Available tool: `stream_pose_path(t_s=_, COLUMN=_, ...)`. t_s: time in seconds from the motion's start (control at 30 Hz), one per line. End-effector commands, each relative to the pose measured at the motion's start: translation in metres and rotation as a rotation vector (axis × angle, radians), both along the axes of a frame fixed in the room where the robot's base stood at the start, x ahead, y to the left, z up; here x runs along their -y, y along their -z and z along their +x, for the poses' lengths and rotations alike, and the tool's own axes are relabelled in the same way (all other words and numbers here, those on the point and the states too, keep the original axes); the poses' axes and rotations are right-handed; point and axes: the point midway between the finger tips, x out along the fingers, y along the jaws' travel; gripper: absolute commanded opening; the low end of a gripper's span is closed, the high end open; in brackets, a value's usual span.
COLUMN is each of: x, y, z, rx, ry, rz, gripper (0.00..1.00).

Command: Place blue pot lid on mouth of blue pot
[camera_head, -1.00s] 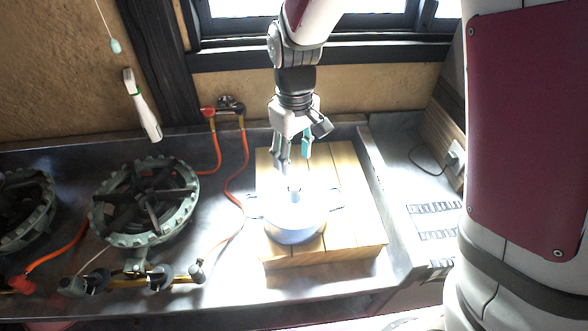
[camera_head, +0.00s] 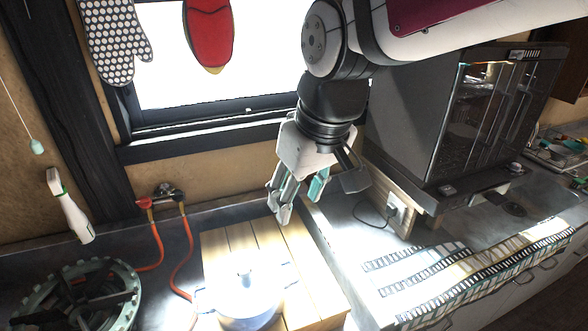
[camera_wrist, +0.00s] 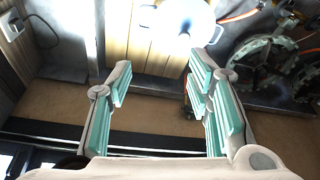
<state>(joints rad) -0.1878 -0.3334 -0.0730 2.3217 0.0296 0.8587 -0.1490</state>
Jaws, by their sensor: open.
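The blue pot (camera_head: 247,311) stands on a slatted wooden board at the bottom of the head view, washed pale by strong light. A lid with an upright knob (camera_head: 245,279) appears to lie on the pot's mouth; glare hides how it is seated. The pot also shows at the top of the wrist view (camera_wrist: 178,16), bright and partly cut off. My gripper (camera_head: 298,200) is open and empty, above and behind the pot, to its right. In the wrist view its two fingers (camera_wrist: 165,85) are wide apart with nothing between them.
The wooden board (camera_head: 275,238) lies on the grey counter. A green gas burner (camera_head: 80,300) with orange hoses is at left. A black oven-like appliance (camera_head: 440,120) stands at right, near a wall socket (camera_head: 397,207). Oven mitts (camera_head: 208,35) hang by the window.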

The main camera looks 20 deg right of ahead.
Motion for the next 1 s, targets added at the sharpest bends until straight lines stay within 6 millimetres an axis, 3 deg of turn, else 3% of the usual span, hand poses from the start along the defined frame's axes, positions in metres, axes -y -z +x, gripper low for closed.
stream_pose_path(t_s=0.2, x=0.028, y=-0.025, z=-0.055, rx=0.125, ry=0.156, rz=0.017, gripper=0.46)
stream_pose_path(t_s=0.4, x=0.039, y=-0.029, z=-0.082, rx=0.185, ry=0.234, rz=0.016, gripper=0.46)
stream_pose_path(t_s=1.0, x=0.041, y=-0.029, z=-0.086, rx=0.194, ry=0.250, rz=0.017, gripper=0.46)
